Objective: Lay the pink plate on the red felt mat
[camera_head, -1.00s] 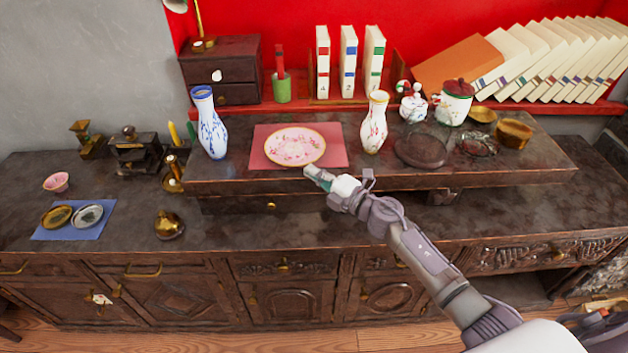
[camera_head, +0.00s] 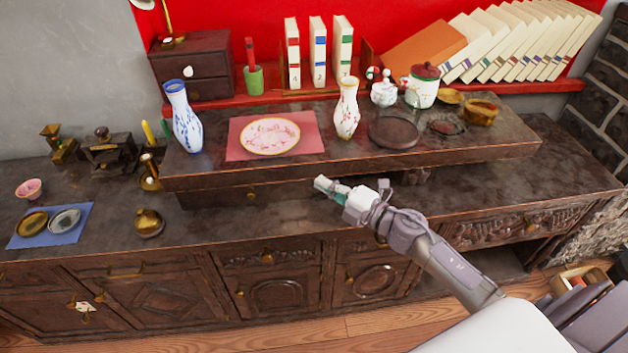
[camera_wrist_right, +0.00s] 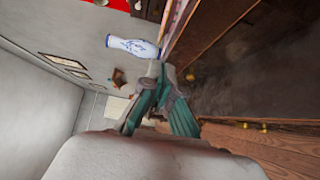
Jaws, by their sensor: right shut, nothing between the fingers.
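The pink plate (camera_head: 270,137), with a floral pattern and a gold rim, lies flat on the red felt mat (camera_head: 311,137) on the raised shelf. The mat shows all around it. My right gripper (camera_head: 320,183) is shut and empty, in front of the shelf's front edge, below and to the right of the plate and apart from it. In the right wrist view my gripper's fingers (camera_wrist_right: 160,108) show close together with nothing held. My left gripper is in neither view.
A blue and white vase (camera_head: 186,122) stands left of the mat, and a flowered vase (camera_head: 347,110) stands right of it. A dark round dish (camera_head: 394,132) lies farther right. A blue mat (camera_head: 35,238) with small dishes is on the lower counter.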

